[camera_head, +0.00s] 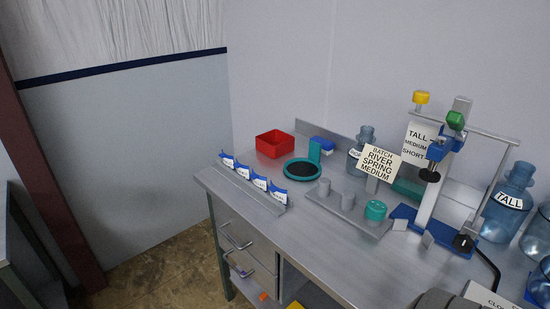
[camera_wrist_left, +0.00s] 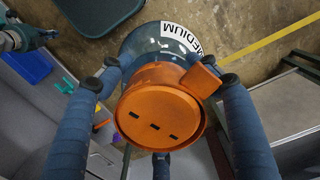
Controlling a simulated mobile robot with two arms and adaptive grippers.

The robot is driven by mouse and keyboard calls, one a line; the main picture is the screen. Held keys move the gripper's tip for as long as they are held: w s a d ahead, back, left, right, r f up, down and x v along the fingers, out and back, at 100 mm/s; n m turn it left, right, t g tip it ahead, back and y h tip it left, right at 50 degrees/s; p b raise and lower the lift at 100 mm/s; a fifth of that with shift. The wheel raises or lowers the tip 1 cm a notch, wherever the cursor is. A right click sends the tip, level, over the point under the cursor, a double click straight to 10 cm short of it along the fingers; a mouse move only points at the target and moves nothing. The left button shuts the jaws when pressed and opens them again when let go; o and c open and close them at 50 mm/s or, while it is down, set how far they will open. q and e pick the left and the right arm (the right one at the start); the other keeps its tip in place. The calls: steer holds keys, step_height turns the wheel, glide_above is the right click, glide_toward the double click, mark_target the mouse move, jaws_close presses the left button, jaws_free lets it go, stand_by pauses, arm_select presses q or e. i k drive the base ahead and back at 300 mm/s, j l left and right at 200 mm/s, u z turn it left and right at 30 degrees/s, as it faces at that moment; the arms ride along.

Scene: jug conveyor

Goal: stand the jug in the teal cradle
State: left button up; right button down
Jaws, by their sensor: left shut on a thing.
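In the left wrist view, a clear blue jug (camera_wrist_left: 148,40) has a white MEDIUM label and a round orange cap (camera_wrist_left: 160,112). My left gripper (camera_wrist_left: 163,82) is shut on the jug, one blue finger on each side near the cap. The jug's lower body is hidden behind the cap. The left gripper and held jug do not show in the head view. On the bench is a teal round holder (camera_head: 288,173) with a dark middle and a teal post; I cannot tell if it is the cradle. My right gripper is not clearly in view.
The grey bench (camera_head: 285,227) holds a red bin (camera_head: 274,143), a row of blue-and-white packets (camera_head: 259,181), grey pegs with a teal cap (camera_head: 375,210), and a height gauge (camera_head: 432,185). A TALL jug (camera_head: 506,205) stands at right. A RIVER SPRING MEDIUM card (camera_head: 381,164) stands mid-bench.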

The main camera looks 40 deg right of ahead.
mark_target(304, 170)
steer(key=i+j+z, duration=0.2)
steer(key=i, duration=0.4)
steer(key=i+z, duration=0.2)
steer(key=i, duration=0.35)
steer(key=i+j+z, duration=0.1)
steer(key=z, duration=0.35)
steer(key=i+j+z, duration=0.15)
steer(key=z, duration=0.25)
steer(key=i+j+z, duration=0.1)
steer(key=z, duration=0.35)
steer(key=j+z, duration=0.3)
steer(key=z, duration=0.15)
steer(key=i+j, duration=0.05)
